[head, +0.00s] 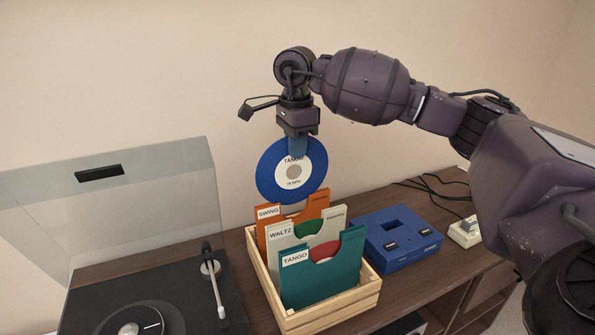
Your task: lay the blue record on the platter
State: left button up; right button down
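The blue record (266,184) has a white centre label reading "TANGO". It hangs upright in the air above the wooden crate (338,316). My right gripper (298,145) points down and is shut on the record's top edge, over part of the label. The record's lower edge is close to the orange sleeve; whether they touch is not clear. The platter (148,309) is on the turntable (88,300) at the lower left, partly cut off by the frame, with a silver disc at its centre. My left gripper is not in view.
The crate holds orange "SWING" (316,206), pale "WALTZ" (282,247) and teal "TANGO" (320,283) sleeves. The turntable's clear lid (120,215) stands open; its tonearm (214,283) is at the platter's right. A blue box (398,256) and a white plug block (463,236) lie right.

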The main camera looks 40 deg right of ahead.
notch_tip(320, 180, up, 2)
jog(key=shift+r, duration=0.95)
jog(key=shift+r+p, duration=1.3)
jog(key=shift+r, duration=1.75)
pick_arm(q)
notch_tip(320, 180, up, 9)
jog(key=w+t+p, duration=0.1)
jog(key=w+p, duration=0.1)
jog(key=p, duration=0.1)
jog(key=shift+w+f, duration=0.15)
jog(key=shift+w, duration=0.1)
pick_arm(e)
notch_tip(320, 180, up, 6)
jog(key=shift+r, duration=0.15)
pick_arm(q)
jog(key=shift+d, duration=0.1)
